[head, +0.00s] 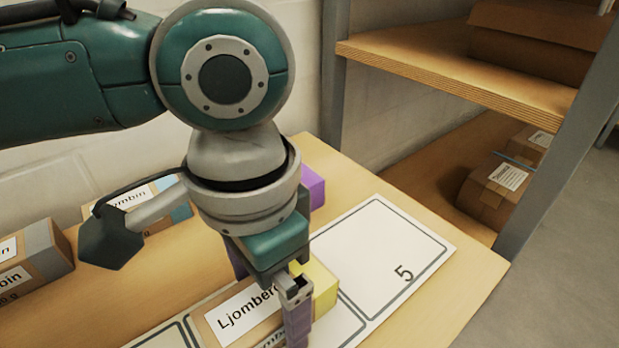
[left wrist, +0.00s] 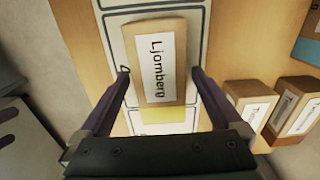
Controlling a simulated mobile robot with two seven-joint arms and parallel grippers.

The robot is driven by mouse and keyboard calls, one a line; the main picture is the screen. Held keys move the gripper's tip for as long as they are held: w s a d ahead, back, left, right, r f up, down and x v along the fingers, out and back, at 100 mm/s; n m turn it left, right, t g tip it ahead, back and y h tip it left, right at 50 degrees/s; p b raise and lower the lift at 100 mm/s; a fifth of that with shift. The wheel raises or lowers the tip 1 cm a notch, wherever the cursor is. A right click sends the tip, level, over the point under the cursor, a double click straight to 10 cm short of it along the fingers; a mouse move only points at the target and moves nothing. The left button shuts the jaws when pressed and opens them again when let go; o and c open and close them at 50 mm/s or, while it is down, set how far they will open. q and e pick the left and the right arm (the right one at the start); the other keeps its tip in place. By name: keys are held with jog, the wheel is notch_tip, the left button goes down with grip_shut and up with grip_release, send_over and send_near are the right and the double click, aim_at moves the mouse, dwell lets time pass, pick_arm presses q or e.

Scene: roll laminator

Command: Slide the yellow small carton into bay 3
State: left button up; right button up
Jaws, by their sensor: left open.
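The yellow small carton (head: 325,289) is brown cardboard with a yellow end and a white "Ljomberg" label. It lies on the white board with numbered bays (head: 375,255), left of bay 5 in the head view. The carton also shows in the left wrist view (left wrist: 180,32), near a partly hidden number 4 on the board. My left gripper (head: 268,300) is open above the carton, its fingers (left wrist: 160,78) on either side of it. I cannot tell whether they touch it. Bay 3's number is not visible. My right gripper is not in view.
A purple carton (head: 312,186) stands behind my left wrist. A blue-ended carton (head: 178,202) and a grey-ended carton (head: 42,262) stand on the table to the left. A shelf (head: 440,62) with boxes rises at the right. Bay 5 is clear.

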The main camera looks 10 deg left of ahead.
pick_arm(q)
jog(key=shift+f, duration=0.75)
